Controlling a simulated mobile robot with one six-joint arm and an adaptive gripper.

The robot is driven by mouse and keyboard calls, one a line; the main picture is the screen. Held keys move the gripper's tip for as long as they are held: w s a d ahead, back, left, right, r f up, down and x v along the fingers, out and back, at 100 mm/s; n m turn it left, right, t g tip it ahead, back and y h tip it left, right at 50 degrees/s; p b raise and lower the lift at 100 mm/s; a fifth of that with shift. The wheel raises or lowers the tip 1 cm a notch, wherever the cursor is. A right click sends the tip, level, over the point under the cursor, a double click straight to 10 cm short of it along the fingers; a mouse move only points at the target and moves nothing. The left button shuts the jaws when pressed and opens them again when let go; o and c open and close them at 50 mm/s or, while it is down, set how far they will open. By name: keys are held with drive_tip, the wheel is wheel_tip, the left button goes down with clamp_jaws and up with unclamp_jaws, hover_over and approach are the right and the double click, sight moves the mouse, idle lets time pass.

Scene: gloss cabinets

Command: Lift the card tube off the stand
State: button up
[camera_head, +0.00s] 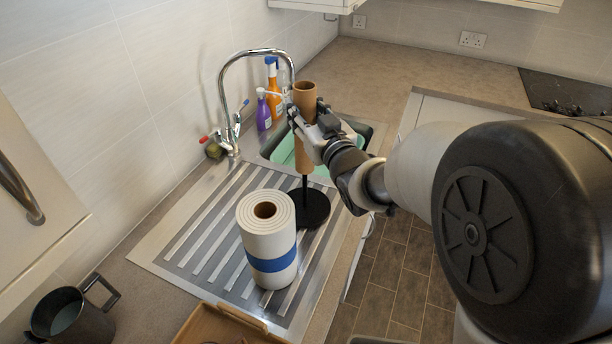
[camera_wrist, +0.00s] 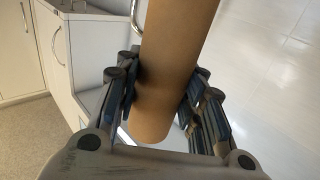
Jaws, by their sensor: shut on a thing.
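The brown card tube (camera_head: 304,156) is upright, above the dark round base of the stand (camera_head: 308,210) on the draining board. A short length of black rod shows between the tube's lower end and the base. I cannot tell whether the rod's top is still inside the tube. My gripper (camera_head: 306,116) is shut around the tube's upper part, coming from the right. In the wrist view the tube (camera_wrist: 172,60) lies between both fingers, with one end showing near the palm.
A white paper roll with a blue band (camera_head: 270,232) stands on the draining board (camera_head: 200,235) in front of the stand. The tap (camera_head: 222,90), spray bottles (camera_head: 272,85) and sink (camera_head: 286,150) are behind. A dark mug (camera_head: 72,318) and wooden tray (camera_head: 215,325) are at the front.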

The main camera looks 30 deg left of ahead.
sight(309, 92)
drive_tip(key=shift+r, duration=0.8)
drive_tip(key=shift+r+p, duration=0.85)
drive_tip(key=shift+r, duration=1.15)
drive_tip(key=shift+b, duration=0.3)
drive_tip(key=shift+r+p, duration=1.1)
drive_tip(key=shift+r, duration=0.9)
drive_tip(key=shift+r+p, duration=1)
drive_tip(key=shift+r, duration=1)
